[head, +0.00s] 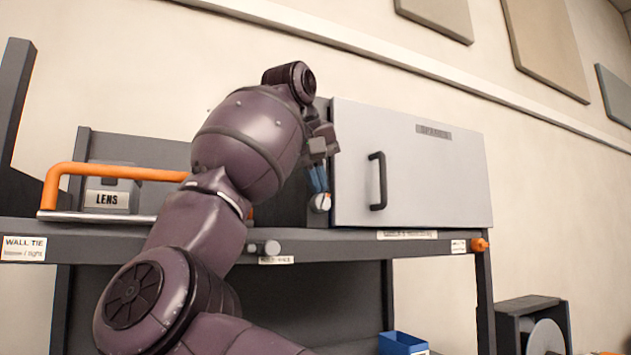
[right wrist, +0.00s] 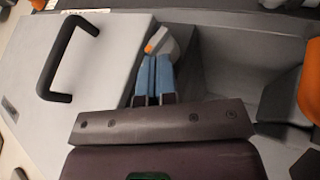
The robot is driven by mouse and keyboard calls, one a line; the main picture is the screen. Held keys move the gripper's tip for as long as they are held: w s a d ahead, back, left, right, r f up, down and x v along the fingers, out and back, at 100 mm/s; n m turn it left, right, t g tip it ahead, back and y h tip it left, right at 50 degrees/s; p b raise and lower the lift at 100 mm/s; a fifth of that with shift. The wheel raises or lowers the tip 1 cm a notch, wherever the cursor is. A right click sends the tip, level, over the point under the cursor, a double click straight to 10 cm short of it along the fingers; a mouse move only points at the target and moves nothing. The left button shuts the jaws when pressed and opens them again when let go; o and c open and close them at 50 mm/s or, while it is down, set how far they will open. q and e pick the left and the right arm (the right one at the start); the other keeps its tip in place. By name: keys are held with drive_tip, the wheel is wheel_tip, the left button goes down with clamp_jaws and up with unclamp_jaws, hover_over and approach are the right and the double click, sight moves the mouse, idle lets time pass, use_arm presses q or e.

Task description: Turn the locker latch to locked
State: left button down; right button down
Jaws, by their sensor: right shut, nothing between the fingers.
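The locker (head: 410,165) is a pale grey box with a closed-looking front door and a black bar handle (head: 377,181). It stands on the shelf at the right in the head view. The latch (head: 320,202) is a small light round knob at the door's left edge. In the right wrist view the latch (right wrist: 160,42) shows an orange mark. My right gripper (head: 317,180) is shut and empty, its blue fingertips (right wrist: 153,76) at the latch, close to or touching it; I cannot tell which. My left gripper is not in view.
The grey shelf (head: 345,244) carries the locker. A LENS box (head: 107,198) and an orange bar handle (head: 120,171) are at the left. A blue bin (head: 402,343) is below. Wall panels hang above.

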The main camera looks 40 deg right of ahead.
drive_tip(key=shift+s+r, duration=0.1)
drive_tip(key=shift+r, duration=0.7)
